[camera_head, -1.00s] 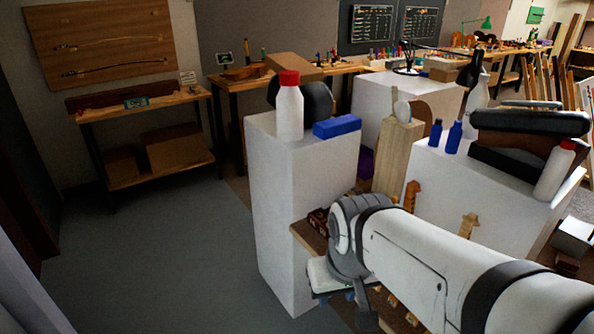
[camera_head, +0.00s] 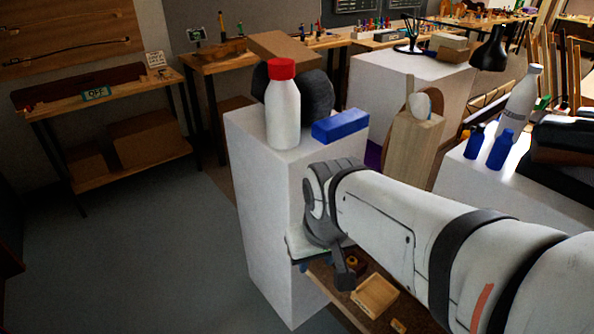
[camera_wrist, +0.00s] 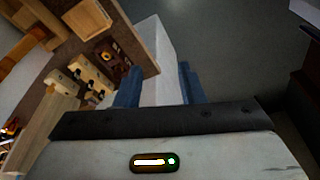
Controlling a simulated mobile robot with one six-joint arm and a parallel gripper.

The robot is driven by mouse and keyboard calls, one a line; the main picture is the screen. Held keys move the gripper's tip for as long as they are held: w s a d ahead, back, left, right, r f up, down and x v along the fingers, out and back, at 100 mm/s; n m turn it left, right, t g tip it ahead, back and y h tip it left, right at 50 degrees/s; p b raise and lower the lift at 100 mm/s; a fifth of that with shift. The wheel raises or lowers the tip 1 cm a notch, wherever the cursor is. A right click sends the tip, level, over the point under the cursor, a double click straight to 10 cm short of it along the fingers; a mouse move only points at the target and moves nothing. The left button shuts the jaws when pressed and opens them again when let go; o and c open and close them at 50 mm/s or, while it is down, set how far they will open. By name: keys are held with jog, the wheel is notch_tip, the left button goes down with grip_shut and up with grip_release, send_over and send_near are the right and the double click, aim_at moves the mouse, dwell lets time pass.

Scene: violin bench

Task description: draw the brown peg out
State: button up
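My gripper (camera_wrist: 159,70) shows two blue fingers in the wrist view, spread apart with nothing held between them. A white pedestal side lies behind the gap. A dark brown block (camera_wrist: 114,58) with small round features sits on the bench top (camera_wrist: 38,113), left of the fingers and apart from them. I cannot tell for sure which part is the brown peg. In the head view a small brown piece (camera_head: 353,263) shows on the bench beside my wrist. My arm hides much of the bench there.
An open wooden tray (camera_head: 374,295) lies on the bench. Pale blocks with dark holes (camera_wrist: 92,71) sit near the brown block. A white pedestal (camera_head: 262,210) beside my wrist bears a red-capped white bottle (camera_head: 283,112) and a blue box (camera_head: 340,126). Floor at left is clear.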

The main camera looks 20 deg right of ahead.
jog(key=shift+a, duration=0.1)
jog(key=w+d+f+n+g, duration=0.1)
jog(key=w+d+f, duration=0.3)
jog(key=w+d, duration=0.1)
jog(key=w+d+f+n, duration=0.1)
jog(key=w+d+f, duration=0.3)
jog(key=w, duration=0.4)
jog(key=w+d+f+n+g+b, duration=0.1)
jog(key=w+d+f+n, duration=0.1)
jog(key=w+d+f, duration=0.3)
jog(key=shift+w+d+f+g, duration=0.15)
jog(key=shift+w+d+f, duration=0.1)
jog(key=shift+w, duration=0.15)
jog(key=shift+w+d+f+g, duration=0.15)
jog(key=shift+w+f, duration=0.1)
jog(key=shift+w, duration=0.15)
jog(key=shift+d+f, duration=0.1)
jog(key=shift+f, duration=0.2)
notch_tip(320, 180, down, 8)
jog(key=shift+r, duration=0.2)
grip_shut()
